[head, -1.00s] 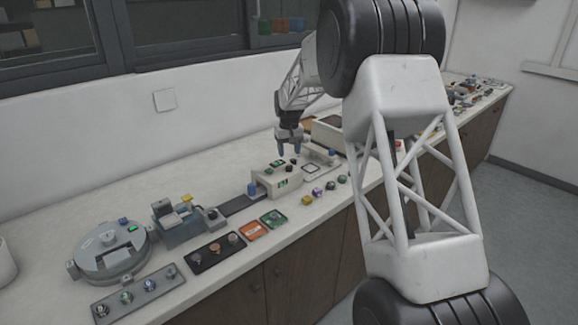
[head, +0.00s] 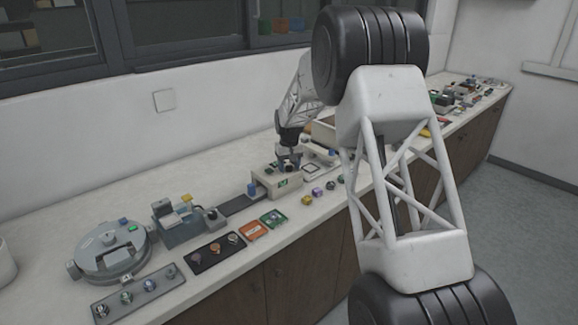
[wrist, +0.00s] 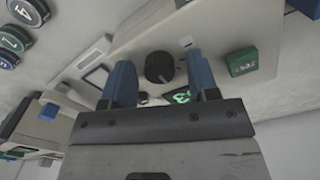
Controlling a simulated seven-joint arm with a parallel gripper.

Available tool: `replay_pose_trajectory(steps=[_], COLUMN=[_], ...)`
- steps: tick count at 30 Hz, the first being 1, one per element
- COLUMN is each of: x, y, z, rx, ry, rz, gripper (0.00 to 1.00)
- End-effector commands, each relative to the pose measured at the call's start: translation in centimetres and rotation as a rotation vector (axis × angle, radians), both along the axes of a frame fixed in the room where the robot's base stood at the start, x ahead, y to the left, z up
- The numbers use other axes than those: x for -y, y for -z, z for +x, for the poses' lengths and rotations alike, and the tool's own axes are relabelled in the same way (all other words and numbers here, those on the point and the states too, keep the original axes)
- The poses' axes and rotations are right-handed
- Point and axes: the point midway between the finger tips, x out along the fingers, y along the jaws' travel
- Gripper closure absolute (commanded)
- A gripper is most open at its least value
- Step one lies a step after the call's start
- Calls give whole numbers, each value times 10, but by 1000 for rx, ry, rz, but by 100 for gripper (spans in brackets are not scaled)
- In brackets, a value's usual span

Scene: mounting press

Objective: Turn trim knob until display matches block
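The beige box (head: 270,184) with a lit green display (head: 283,182) stands on the bench, below my gripper (head: 289,165). In the wrist view, the black round trim knob (wrist: 159,67) with a pale pointer mark sits between and just beyond my two blue fingertips (wrist: 161,72). The fingers are apart, with a gap on both sides of the knob. The lit display (wrist: 181,97) shows a green digit, partly hidden by my gripper and hard to read. A green block (wrist: 243,62) sits on the box, right of the knob; its marking is unclear.
Numbered round pieces (wrist: 14,38) lie at the upper left of the wrist view. Orange (head: 253,231) and green (head: 273,219) trays, a dark knob panel (head: 216,250) and a round grey machine (head: 111,250) stand to the left.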

Motion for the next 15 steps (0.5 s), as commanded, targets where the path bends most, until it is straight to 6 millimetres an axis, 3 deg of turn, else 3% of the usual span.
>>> replay_pose_trajectory(steps=[1,9,15], x=[0,0,0], y=[0,0,-1], z=[0,0,0], rx=[0,0,0], ry=[0,0,-9], rz=[0,0,0], gripper=[53,94,94])
